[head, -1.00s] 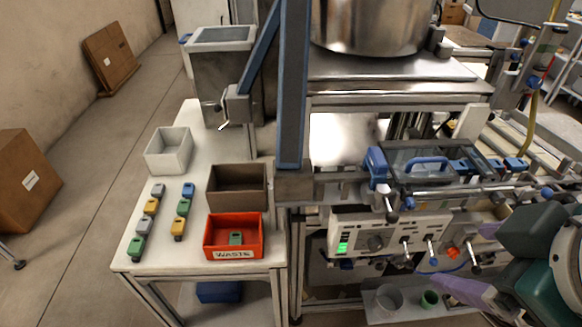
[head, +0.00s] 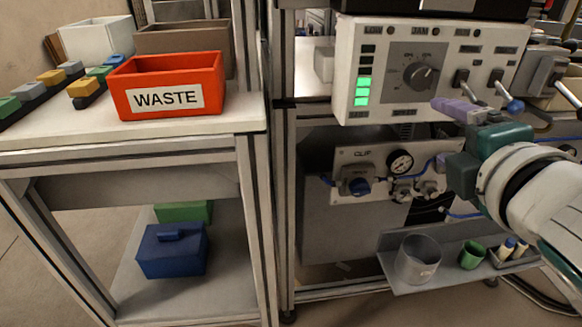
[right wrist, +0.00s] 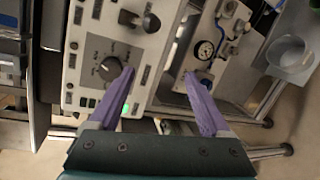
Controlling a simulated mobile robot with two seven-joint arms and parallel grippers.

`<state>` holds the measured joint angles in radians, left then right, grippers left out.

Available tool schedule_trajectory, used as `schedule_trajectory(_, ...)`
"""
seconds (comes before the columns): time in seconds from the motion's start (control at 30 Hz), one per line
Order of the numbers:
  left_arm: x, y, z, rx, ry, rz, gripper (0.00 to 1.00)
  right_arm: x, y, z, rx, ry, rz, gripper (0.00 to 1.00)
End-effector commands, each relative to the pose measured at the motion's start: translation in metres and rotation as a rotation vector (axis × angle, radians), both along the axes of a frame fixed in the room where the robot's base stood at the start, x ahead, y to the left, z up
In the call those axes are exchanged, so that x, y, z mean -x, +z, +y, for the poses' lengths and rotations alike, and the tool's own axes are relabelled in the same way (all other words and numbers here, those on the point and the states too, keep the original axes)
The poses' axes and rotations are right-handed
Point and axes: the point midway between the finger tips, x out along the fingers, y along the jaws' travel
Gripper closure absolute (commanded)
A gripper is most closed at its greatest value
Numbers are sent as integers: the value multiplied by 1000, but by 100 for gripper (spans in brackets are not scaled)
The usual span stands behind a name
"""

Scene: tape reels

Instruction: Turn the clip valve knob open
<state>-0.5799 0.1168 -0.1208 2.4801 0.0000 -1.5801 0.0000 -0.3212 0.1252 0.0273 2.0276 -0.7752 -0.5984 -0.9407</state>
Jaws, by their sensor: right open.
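The clip valve knob (head: 358,186) is a dark blue knob on a grey block, on the small panel marked CLIP (head: 345,155) under the control box. A round gauge (head: 400,162) sits to its right. My right gripper (head: 438,135), with purple fingers, is right of the knob and apart from it. In the right wrist view my right gripper (right wrist: 160,75) is open with nothing between its fingers. My left gripper is out of view.
The control box (head: 425,105) with a dial and switches overhangs the panel. A shelf (head: 400,287) below holds a grey cup (head: 418,260) and a green cup (head: 472,255). A red WASTE bin (head: 215,85) stands on the left table. Blue hoses run near the panel.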

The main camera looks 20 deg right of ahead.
Motion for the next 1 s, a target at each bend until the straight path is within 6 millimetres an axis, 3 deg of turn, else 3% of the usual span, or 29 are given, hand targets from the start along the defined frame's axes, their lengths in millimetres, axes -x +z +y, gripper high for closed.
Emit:
schedule_trajectory(0.03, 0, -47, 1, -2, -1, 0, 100, -5, -43, -1, 59, 22, -2, 19)
schedule_trajectory(0.1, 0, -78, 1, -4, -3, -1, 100, -11, -69, 0, 148, 57, -5, 19)
schedule_trajectory(0.3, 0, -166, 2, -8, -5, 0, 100, -27, -144, 5, 408, 156, -2, 19)
schedule_trajectory(0.5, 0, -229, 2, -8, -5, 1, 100, -39, -200, 13, 620, 238, 6, 19)
schedule_trajectory(0.6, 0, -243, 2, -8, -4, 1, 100, -42, -213, 16, 682, 261, 10, 19)
schedule_trajectory(0.77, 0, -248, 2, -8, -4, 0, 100, -47, -217, 17, 723, 277, 12, 19)
schedule_trajectory(1.0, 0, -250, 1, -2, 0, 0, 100, -79, -215, 10, 724, 277, 9, 19)
